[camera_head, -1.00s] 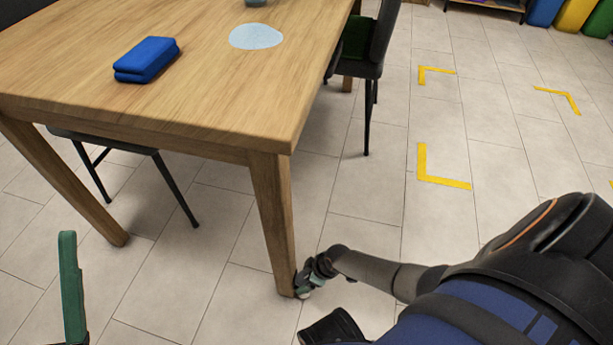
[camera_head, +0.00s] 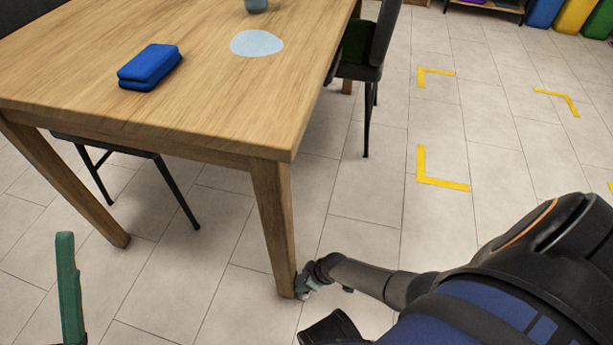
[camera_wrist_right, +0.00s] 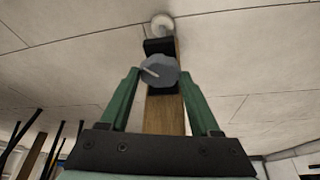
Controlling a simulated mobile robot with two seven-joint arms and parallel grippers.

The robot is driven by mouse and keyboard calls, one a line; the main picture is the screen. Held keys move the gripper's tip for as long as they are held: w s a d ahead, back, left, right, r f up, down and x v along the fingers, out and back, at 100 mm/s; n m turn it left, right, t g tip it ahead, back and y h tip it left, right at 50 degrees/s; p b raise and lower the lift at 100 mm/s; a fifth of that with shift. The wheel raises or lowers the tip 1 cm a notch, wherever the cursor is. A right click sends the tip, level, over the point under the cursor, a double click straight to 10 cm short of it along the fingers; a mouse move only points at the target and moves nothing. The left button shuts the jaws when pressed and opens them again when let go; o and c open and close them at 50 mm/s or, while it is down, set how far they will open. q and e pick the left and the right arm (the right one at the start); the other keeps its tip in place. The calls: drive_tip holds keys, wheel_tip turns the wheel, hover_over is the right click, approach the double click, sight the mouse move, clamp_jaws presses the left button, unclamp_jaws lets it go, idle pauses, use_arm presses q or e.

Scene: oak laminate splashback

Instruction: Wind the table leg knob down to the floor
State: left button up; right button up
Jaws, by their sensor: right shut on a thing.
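The wooden table leg (camera_head: 273,220) stands at the table's near right corner. In the right wrist view a grey faceted knob (camera_wrist_right: 160,71) with a pale line on its face sits on a black bracket (camera_wrist_right: 156,47) on the leg (camera_wrist_right: 164,115). A pale round foot (camera_wrist_right: 161,23) lies beyond the bracket; I cannot tell whether it touches the floor. My right gripper (camera_wrist_right: 160,70) has its green fingers on either side of the knob, shut on it. In the head view the right gripper (camera_head: 306,283) is low by the leg's bottom. One green finger of my left gripper (camera_head: 67,287) shows at lower left.
A blue folded item (camera_head: 150,66), a pale round mat (camera_head: 257,43) and a cup (camera_head: 256,5) are on the tabletop (camera_head: 200,105). A dark chair (camera_head: 372,60) stands at the table's right side. Tiled floor with yellow corner marks (camera_head: 442,183) is clear to the right.

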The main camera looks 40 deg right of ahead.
use_arm(q)
drive_tip(key=shift+a+r+p, duration=0.15)
drive_tip(key=shift+r+p, duration=0.5)
drive_tip(key=shift+r, duration=0.5)
use_arm(e)
drive_tip(key=shift+m+h, duration=0.5)
drive_tip(key=shift+m, duration=0.8)
drive_tip(key=o, duration=1.4)
use_arm(q)
wheel_tip(320, 180, up, 8)
drive_tip(key=w+a+n+t+y+p, duration=0.1)
drive_tip(key=w+y+p, duration=0.1)
drive_tip(key=p, duration=0.8)
drive_tip(key=shift+a+f+n+y+p, duration=0.15)
drive_tip(key=shift+a+n+y+p, duration=0.1)
drive_tip(key=shift+n+y+p, duration=0.2)
use_arm(e)
drive_tip(key=shift+v, duration=6.25)
drive_tip(key=shift+s+a, duration=0.1)
drive_tip(key=shift+a, duration=0.05)
